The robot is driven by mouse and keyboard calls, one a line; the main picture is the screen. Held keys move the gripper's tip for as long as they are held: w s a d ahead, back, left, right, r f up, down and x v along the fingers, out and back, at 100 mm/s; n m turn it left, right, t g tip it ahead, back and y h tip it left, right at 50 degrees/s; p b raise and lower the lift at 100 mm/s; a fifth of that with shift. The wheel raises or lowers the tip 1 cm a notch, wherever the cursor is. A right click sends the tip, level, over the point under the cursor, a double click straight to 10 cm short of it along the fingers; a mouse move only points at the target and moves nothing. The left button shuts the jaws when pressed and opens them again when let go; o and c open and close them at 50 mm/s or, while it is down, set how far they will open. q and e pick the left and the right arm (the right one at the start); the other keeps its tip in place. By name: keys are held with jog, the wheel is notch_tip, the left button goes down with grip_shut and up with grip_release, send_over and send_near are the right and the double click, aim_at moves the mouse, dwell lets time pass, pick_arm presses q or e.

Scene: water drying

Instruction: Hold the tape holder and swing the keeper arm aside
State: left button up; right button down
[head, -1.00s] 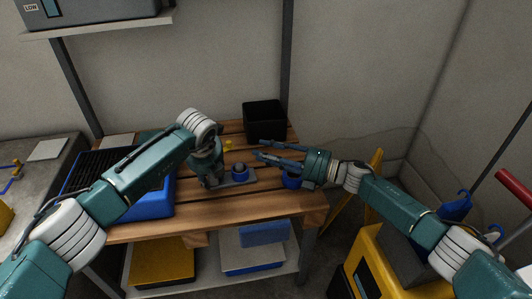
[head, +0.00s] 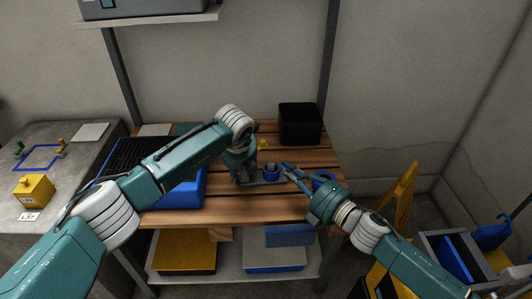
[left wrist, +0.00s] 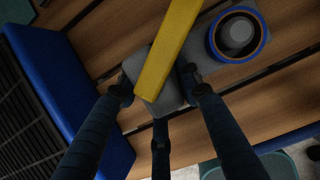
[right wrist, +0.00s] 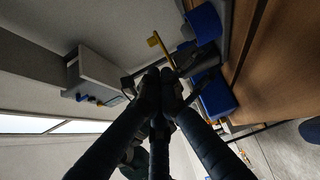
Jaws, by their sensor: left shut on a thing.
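The tape holder (head: 268,182) is a grey plate on the wooden bench. The keeper arm (left wrist: 172,42) is a yellow bar, seen in the left wrist view reaching away past the roll's left side. My left gripper (head: 243,177) is shut on the holder's grey end block (left wrist: 160,103). My right gripper (head: 287,170) is just right of the roll, its dark fingers close together; whether they are fully shut is unclear. Nothing shows held in it.
A second blue roll (head: 323,179) stands near the right edge of the bench (head: 215,210). A black bin (head: 300,124) stands at the back right and a blue crate (head: 183,196) at left.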

jog(key=x, duration=0.9)
jog(key=shift+w+a+h, duration=0.15)
jog(key=shift+a+h, duration=0.05)
jog(key=shift+h, duration=0.1)
